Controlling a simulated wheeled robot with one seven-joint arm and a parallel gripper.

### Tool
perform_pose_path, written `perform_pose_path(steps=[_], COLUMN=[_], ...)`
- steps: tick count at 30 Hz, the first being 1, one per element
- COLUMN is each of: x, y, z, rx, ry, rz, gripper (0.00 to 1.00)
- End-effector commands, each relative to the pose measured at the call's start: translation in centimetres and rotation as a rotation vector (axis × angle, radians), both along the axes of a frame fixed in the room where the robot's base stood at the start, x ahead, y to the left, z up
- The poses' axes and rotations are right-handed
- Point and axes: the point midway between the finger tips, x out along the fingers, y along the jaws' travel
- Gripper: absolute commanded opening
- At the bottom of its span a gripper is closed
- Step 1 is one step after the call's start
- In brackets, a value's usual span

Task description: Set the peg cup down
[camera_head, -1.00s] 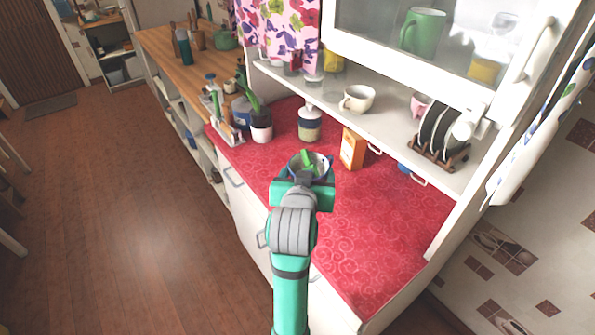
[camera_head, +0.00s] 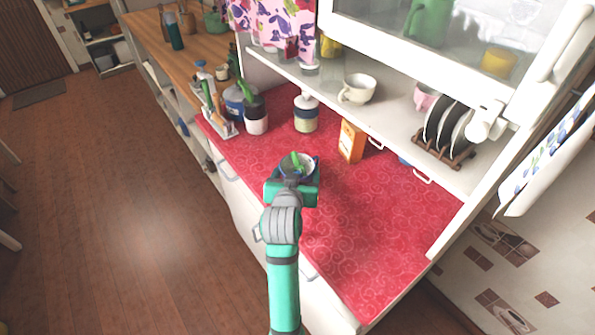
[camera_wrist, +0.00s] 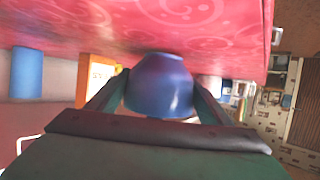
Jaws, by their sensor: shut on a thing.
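The peg cup (camera_head: 311,164) is a small round cup, blue outside, with something green showing at its mouth in the head view. My gripper (camera_head: 296,178) is shut on it, over the front part of the red counter. In the wrist view the blue cup (camera_wrist: 160,85) sits between the two fingers of my gripper (camera_wrist: 158,98), one on each side. The red patterned counter top (camera_head: 370,220) lies close by. I cannot tell whether the cup's base touches it. My gripper hides the cup's near side in the head view.
An orange box (camera_head: 351,141) stands right of the cup, towards the shelf. A white-topped jar (camera_head: 306,112), a dark-topped pot (camera_head: 256,118) and a rack of utensils (camera_head: 216,122) stand behind and left. The counter's front right is clear.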

Motion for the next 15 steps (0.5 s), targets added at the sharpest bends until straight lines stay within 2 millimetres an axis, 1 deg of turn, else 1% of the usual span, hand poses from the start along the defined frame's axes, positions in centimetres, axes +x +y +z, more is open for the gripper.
perform_pose_path(steps=[12,13,14,15], x=[0.02,0.02,0.03,0.03], y=[0.08,0.08,0.08,0.08], z=[-0.47,-0.54,-0.51,-0.49], rx=[0.0,0.0,0.0,0.0], ry=[-0.001,0.0,0.0,0.0], rz=[0.002,0.002,0.002,0.002], gripper=[0.47,0.75,0.82,0.92])
